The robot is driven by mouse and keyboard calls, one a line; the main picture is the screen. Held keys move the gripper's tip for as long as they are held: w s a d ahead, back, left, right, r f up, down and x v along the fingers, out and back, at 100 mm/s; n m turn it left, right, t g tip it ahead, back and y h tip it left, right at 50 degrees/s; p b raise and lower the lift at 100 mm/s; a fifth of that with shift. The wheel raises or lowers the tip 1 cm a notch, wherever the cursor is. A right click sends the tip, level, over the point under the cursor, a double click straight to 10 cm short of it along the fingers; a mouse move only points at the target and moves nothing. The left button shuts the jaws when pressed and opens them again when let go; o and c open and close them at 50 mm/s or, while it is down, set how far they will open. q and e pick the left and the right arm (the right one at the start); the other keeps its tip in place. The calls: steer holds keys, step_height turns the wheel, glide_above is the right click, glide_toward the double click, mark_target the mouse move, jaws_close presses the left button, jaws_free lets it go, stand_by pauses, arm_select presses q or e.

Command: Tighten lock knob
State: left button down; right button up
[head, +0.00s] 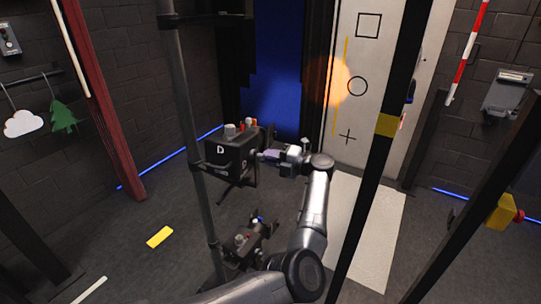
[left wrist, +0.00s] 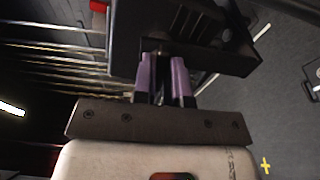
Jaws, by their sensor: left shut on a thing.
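A black box marked D (head: 222,158) is mounted by a dark upright pole. My left gripper (head: 265,155) reaches its right side, with pale purple fingers pointing left at the box. In the left wrist view the two purple fingers (left wrist: 162,78) are closed on a small part at a dark bracket (left wrist: 215,55) of the box. That part, which seems to be the lock knob, is mostly hidden between the fingers. I cannot tell how tight it is. My right gripper does not show.
The dark pole (head: 183,120) stands just left of the box. Another dark device (head: 250,240) is low beside my arm. A black post with a yellow band (head: 387,125) crosses the view on the right. A yellow block (head: 160,237) lies on open floor at left.

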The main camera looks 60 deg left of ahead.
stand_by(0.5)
arm_select(q)
steer(key=c, duration=1.2)
jaws_free()
steer(key=shift+o, duration=0.2)
steer(key=v, duration=0.7)
steer(key=shift+d+b, duration=0.25)
steer(key=shift+b, duration=0.15)
steer(key=shift+w, duration=0.15)
